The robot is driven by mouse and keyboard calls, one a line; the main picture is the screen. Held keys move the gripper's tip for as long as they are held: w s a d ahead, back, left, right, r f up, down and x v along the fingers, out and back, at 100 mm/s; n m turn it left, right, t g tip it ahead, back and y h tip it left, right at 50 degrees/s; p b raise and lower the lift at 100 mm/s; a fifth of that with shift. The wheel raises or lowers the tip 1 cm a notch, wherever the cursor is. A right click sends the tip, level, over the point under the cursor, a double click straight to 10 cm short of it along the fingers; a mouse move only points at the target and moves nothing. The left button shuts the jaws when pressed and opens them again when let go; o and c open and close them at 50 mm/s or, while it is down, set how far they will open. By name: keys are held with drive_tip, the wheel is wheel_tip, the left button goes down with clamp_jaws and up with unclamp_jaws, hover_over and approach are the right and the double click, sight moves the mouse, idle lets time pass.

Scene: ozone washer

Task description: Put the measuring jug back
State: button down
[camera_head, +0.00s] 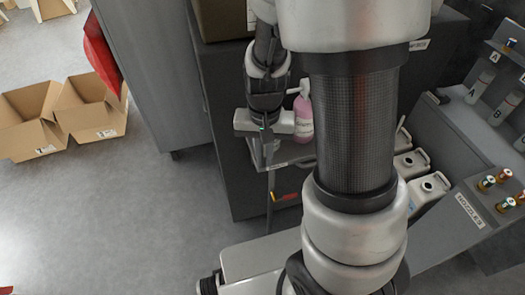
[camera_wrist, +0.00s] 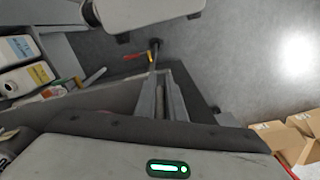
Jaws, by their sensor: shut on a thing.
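My gripper (camera_head: 268,150) points down beside a dark cabinet in the head view. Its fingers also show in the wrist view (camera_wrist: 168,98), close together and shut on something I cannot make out. A thin dark rod (camera_head: 270,215) shows in line below the fingers; whether they touch it is unclear. It carries a red and yellow piece, also seen in the wrist view (camera_wrist: 134,57). I cannot pick out a measuring jug in either view. A bottle of pink liquid (camera_head: 303,118) stands right of the gripper, by a labelled shelf edge (camera_head: 285,164).
White canisters (camera_head: 428,185) stand at right, near a panel marked NOZZLES (camera_head: 468,208) with several coloured nozzles. Bottles A and B (camera_head: 480,87) sit behind. Open cardboard boxes (camera_head: 28,125) lie on the left floor. Clear grey floor (camera_head: 110,220) lies in front.

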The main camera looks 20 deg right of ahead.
drive_tip(key=shift+s, duration=0.1)
drive_tip(key=c, duration=1.8)
unclamp_jaws()
drive_tip(key=shift+f, duration=0.1)
drive_tip(key=shift+c, duration=0.2)
drive_tip(key=s+r+n+t+p, duration=0.1)
drive_tip(key=s+r+t, duration=0.1)
drive_tip(key=r, duration=0.7)
drive_tip(key=s+r+n+t+p, duration=0.1)
drive_tip(key=s+r, duration=0.3)
drive_tip(key=r, duration=0.5)
drive_tip(key=s+r+n+t+p, duration=0.2)
drive_tip(key=s+r, duration=0.1)
drive_tip(key=r, duration=0.7)
drive_tip(key=shift+s+a+t+p, duration=0.25)
drive_tip(key=shift+t+p, duration=0.05)
